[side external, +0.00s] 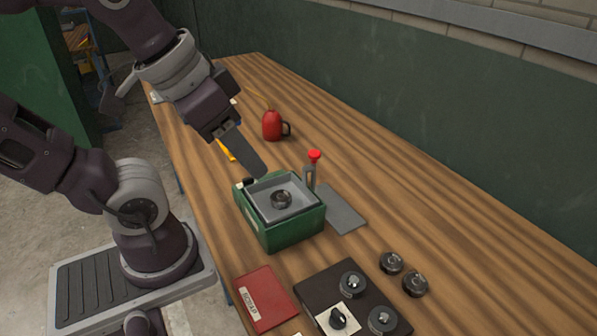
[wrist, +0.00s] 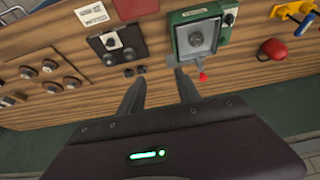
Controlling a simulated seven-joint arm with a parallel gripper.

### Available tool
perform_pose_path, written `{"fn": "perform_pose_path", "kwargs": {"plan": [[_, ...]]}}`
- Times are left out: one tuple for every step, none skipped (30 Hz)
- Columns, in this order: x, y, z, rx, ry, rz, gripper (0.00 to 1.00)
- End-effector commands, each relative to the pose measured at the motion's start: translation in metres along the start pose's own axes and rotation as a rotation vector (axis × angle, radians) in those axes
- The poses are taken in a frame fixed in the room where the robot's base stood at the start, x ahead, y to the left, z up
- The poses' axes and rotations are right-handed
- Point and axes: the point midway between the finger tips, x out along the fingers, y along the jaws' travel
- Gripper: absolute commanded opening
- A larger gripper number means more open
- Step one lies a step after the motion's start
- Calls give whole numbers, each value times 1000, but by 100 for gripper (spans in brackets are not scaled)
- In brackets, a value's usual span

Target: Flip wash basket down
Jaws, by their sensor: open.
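A green box (side external: 283,235) stands on the wooden bench, with a grey square basin (side external: 310,211) set in its top. A round dark metal part (side external: 281,198) sits in the basin; I cannot tell for sure whether this is the wash basket. A red-topped upright post (side external: 314,157) stands at the box's back right corner. The box (wrist: 176,50) and the red knob (wrist: 203,77) also show in the wrist view. My gripper (side external: 259,170) is open and empty, above and behind the box in the side view. In the wrist view its fingers (wrist: 158,82) point at the bench.
A grey plate (side external: 345,212) lies right of the box. A red booklet (side external: 265,298), a dark panel with knobs (side external: 365,292) and two loose round parts (side external: 391,262) lie in front. The bench's right side is clear.

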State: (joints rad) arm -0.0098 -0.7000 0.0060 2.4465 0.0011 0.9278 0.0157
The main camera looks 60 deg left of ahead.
Motion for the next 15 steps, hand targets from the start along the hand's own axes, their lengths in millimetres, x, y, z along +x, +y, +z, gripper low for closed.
{"fn": "perform_pose_path", "kwargs": {"plan": [[-2, -4, -15, -3, -27, -4, 29], [-4, -7, -27, -1, -49, -8, 23], [-4, -13, -46, -3, -85, -13, 15], [-4, -19, -60, -2, -115, -17, 9], [-2, -25, -75, 0, -146, -21, 3], [1, -34, -94, -1, -188, -27, 0], [5, -42, -108, 0, -219, -30, 0], [10, -49, -120, 1, -248, -34, 0], [16, -59, -136, 1, -285, -38, 0], [22, -67, -145, 2, -312, -40, 0], [28, -74, -154, 2, -337, -43, 0], [36, -82, -164, 4, -367, -45, 0], [41, -88, -170, 6, -386, -46, 0], [46, -94, -176, 6, -403, -48, 0], [52, -100, -181, 7, -423, -49, 0]]}}
